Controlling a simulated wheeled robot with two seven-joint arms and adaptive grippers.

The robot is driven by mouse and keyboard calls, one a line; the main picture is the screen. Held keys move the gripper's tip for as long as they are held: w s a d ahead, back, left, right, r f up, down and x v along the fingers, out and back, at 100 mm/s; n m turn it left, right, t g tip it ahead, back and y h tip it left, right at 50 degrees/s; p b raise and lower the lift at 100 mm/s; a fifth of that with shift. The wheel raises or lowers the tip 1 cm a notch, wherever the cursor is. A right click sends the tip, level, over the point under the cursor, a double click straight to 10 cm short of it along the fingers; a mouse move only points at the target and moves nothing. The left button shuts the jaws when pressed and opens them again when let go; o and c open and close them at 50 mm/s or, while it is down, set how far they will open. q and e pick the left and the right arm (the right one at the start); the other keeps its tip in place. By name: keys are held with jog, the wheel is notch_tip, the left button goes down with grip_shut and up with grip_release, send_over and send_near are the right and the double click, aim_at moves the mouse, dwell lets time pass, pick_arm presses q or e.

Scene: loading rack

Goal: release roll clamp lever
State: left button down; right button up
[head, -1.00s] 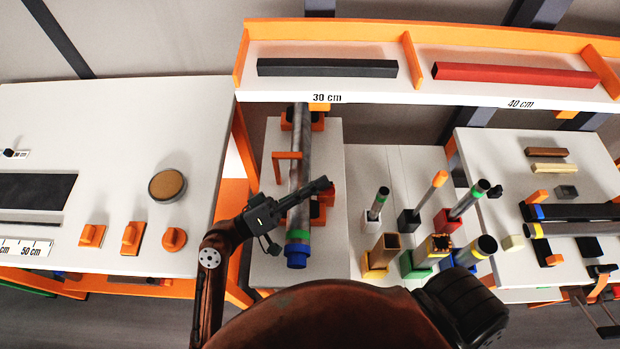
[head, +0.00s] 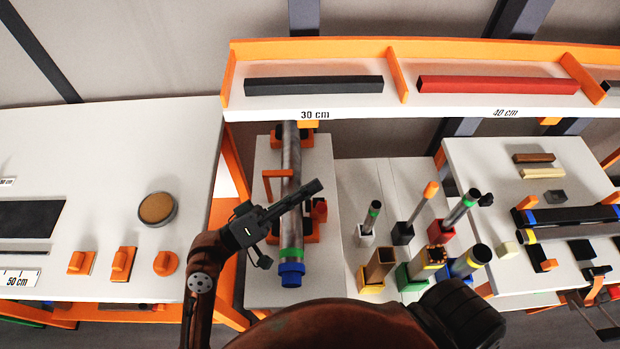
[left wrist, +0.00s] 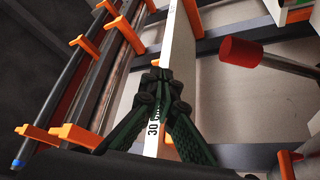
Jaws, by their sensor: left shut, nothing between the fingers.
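A long grey roll (head: 291,165) with a green band and a blue end (head: 291,274) lies on orange clamp supports on a white bench. An orange bracket-shaped handle (head: 268,186) stands at its left side. A red-orange clamp part (head: 320,211) shows at its right side, just below my fingertips; I cannot tell which of the two is the lever. My left gripper (head: 315,187) is shut and empty. Its fingers cross above the roll; whether they touch anything is unclear. In the left wrist view its closed fingertips (left wrist: 160,80) are in front of a white labelled strip. My right gripper is not seen.
A shelf (head: 268,109) with a black bar (head: 313,85) and a red bar (head: 497,85) runs behind. Several upright tubes in coloured holders stand right of the roll. A white table (head: 95,150) is at left. In the wrist view a red-ended rod (left wrist: 242,52) shows at right.

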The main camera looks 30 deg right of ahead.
pick_arm(q)
jog(key=shift+r, duration=2.1)
